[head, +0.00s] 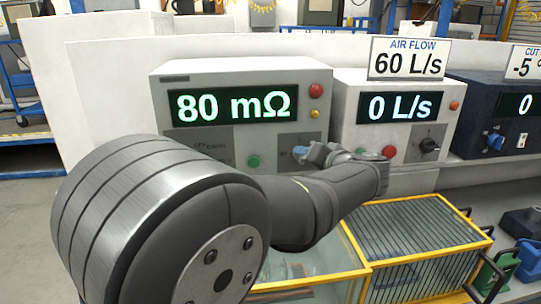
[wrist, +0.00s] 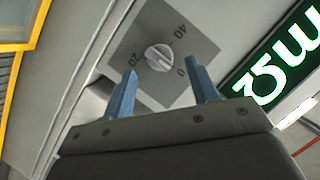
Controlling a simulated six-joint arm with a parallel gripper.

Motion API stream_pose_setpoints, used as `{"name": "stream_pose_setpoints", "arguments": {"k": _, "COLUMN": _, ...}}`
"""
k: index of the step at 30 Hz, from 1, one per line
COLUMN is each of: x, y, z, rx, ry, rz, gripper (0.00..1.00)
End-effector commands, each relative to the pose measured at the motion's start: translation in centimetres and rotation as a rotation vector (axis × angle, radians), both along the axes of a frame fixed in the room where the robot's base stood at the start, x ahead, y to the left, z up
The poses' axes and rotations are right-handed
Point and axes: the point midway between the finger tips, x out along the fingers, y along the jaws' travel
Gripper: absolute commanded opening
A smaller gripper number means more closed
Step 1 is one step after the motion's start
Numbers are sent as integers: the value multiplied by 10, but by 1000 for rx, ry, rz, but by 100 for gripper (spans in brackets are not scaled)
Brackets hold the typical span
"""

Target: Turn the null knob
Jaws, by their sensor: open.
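A light grey round knob (wrist: 160,57) with a ridge across it sits on a dark grey square dial plate (wrist: 188,45) marked 0, 20 and 40 in the wrist view. The ridge slants toward the 0 side; no "null" label is readable. My gripper (wrist: 162,72) is open, its two blue fingers apart on either side of the knob's line. The knob appears just beyond the fingertips, with no visible contact. In the head view my gripper (head: 301,153) is at the lower right front of the box (head: 190,140) reading 80 mΩ, and hides the knob.
The box has a red button (head: 316,90), a yellow one (head: 315,113) and a green one (head: 253,161). To the right stand a white box reading 0 L/s (head: 346,130) and a dark box (head: 470,120).

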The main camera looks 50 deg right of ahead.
Motion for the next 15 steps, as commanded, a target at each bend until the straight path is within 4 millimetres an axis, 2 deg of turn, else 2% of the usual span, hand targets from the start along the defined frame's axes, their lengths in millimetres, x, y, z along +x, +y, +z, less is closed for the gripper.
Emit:
{"name": "stream_pose_setpoints", "arguments": {"k": 6, "x": 21, "y": -12, "z": -8, "rx": -1, "ry": 0, "rz": 0, "gripper": 54}}
{"name": "stream_pose_setpoints", "arguments": {"k": 15, "x": 25, "y": -15, "z": -9, "rx": -1, "ry": 0, "rz": 0, "gripper": 54}}
